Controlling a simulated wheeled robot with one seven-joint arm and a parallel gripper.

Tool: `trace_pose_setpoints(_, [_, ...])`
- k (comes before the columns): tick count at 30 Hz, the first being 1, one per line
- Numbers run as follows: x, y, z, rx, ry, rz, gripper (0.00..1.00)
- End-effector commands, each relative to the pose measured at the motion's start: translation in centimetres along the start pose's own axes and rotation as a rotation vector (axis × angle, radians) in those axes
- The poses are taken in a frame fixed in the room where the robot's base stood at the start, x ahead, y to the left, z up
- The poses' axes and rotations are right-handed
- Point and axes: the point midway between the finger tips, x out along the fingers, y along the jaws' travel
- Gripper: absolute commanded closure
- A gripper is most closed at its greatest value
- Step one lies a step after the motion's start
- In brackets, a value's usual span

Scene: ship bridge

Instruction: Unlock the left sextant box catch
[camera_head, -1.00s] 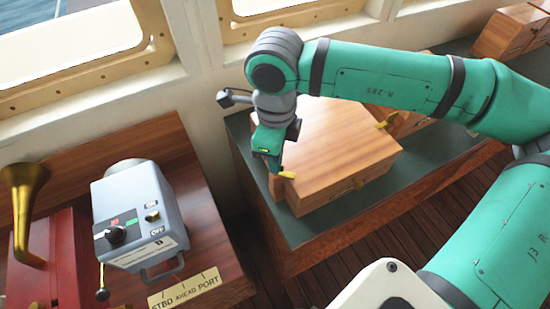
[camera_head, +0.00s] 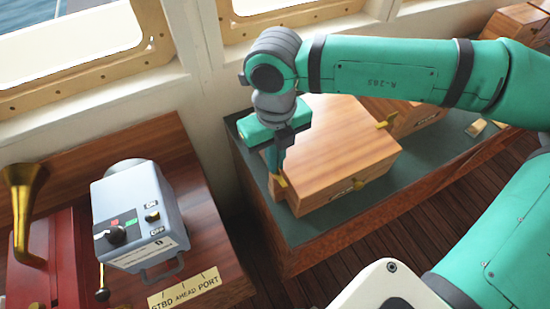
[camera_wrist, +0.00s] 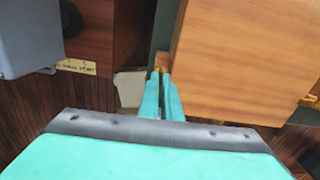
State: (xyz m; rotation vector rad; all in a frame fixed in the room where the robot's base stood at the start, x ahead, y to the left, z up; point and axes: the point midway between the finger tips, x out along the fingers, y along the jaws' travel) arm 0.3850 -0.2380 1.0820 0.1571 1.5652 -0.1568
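The left catch (camera_head: 281,182) is a small brass piece at the box's left end. It shows as a brass bit between my fingertips in the wrist view (camera_wrist: 160,69). My gripper (camera_head: 277,173) points down at this catch, with its fingers close together and apparently shut on it. The fingers partly hide the catch.
A grey control box (camera_head: 140,215) with knobs and a brass horn (camera_head: 22,210) stand on the wooden console at left. Another wooden box (camera_head: 418,117) is behind the sextant box.

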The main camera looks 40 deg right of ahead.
Motion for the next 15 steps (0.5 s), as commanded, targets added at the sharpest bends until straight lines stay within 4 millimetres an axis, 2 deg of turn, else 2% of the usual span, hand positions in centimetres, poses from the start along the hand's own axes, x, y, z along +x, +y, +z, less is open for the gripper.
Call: trace_pose_setpoints(15, [-0.03, -0.04, 0.02, 0.054, 0.0, -0.001, 1.0])
